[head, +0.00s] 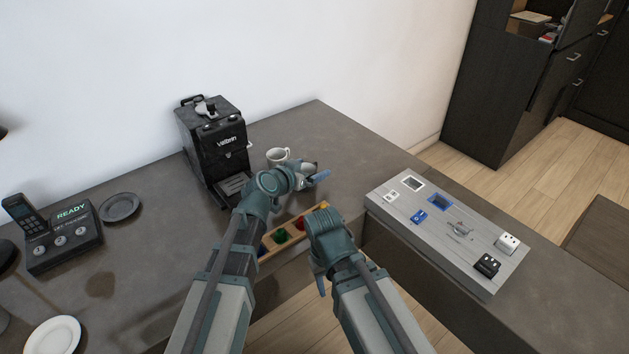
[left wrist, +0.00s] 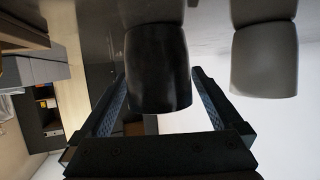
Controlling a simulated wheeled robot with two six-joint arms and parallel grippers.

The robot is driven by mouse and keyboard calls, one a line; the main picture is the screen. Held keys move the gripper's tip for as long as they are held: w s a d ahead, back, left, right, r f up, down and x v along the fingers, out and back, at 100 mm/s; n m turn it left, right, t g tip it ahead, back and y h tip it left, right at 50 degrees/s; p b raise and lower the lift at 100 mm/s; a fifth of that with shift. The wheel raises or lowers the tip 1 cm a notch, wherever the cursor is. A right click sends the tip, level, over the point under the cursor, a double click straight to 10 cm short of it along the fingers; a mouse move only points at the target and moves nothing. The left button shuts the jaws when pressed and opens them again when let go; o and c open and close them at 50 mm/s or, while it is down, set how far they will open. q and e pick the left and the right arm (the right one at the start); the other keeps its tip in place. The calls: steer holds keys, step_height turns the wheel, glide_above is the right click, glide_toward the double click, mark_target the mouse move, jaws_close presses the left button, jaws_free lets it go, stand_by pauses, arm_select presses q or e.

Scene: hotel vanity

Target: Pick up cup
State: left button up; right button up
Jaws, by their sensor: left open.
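A white cup (head: 277,156) with a handle stands on the counter beside the coffee machine. My left gripper (head: 316,174) is open, just right of this cup in the head view. In the left wrist view, which looks upside down, a dark cup-shaped object (left wrist: 158,70) lies between the open fingers, and a paler cup (left wrist: 264,62) is outside them to the right. The dark object is mostly hidden by my gripper in the head view. I cannot tell whether the fingers touch it. My right gripper (head: 321,283) hangs lower, near the counter's front edge; its jaw opening is unclear.
A black coffee machine (head: 212,150) stands close to the left of the cup. A wooden tray with coloured pieces (head: 281,236) lies partly behind my arms. A grey panel with switches and sockets (head: 440,228) is to the right. The counter behind the cup is clear.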

mark_target(313, 164)
arm_select(q)
steer(key=shift+x, duration=0.85)
steer(key=shift+s+a, duration=0.1)
steer(key=shift+c, duration=0.2)
arm_select(e)
steer(key=shift+d+f, duration=0.3)
steer(key=shift+d, duration=0.15)
arm_select(q)
steer(key=c, duration=1.4)
step_height(313, 164, up, 10)
steer(key=p, duration=1)
arm_select(e)
step_height(313, 164, up, 10)
